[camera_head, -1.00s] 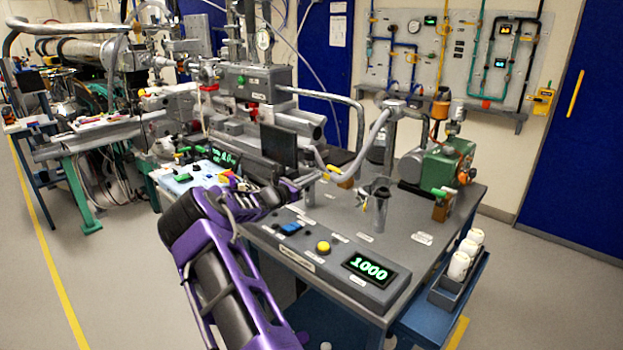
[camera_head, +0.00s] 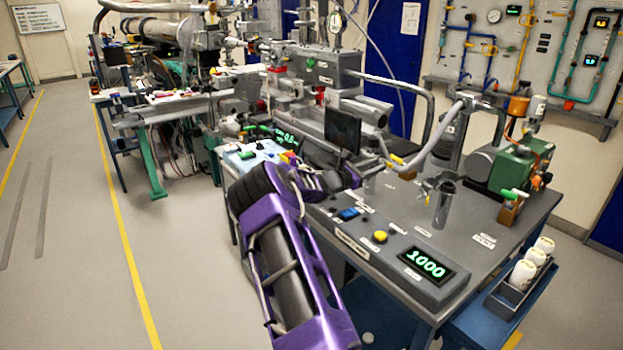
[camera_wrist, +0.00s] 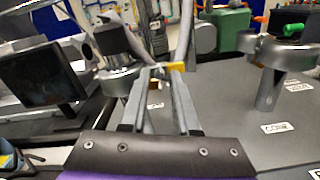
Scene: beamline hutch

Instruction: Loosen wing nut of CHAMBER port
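My gripper (camera_head: 350,178) reaches over the left part of the grey bench. In the wrist view my gripper (camera_wrist: 158,70) shows two grey fingers with a gap between them and nothing clearly held. A yellow piece (camera_wrist: 177,67) lies just beyond the right fingertip; it seems to be the yellow tip (camera_head: 397,160) by the hose end in the head view. A grey port post with a clamp (camera_head: 443,205) stands upright to the right, also in the wrist view (camera_wrist: 268,90). Another round metal flange (camera_wrist: 117,82) is left of the fingers. I cannot tell which port is CHAMBER; labels are unreadable.
A dark monitor (camera_head: 342,130) stands close to my gripper, left of it in the wrist view (camera_wrist: 42,75). A control panel reads 1000 (camera_head: 426,263) at the bench front. A green pump (camera_head: 520,165) and white bottles (camera_head: 523,274) are at the right. Floor at left is clear.

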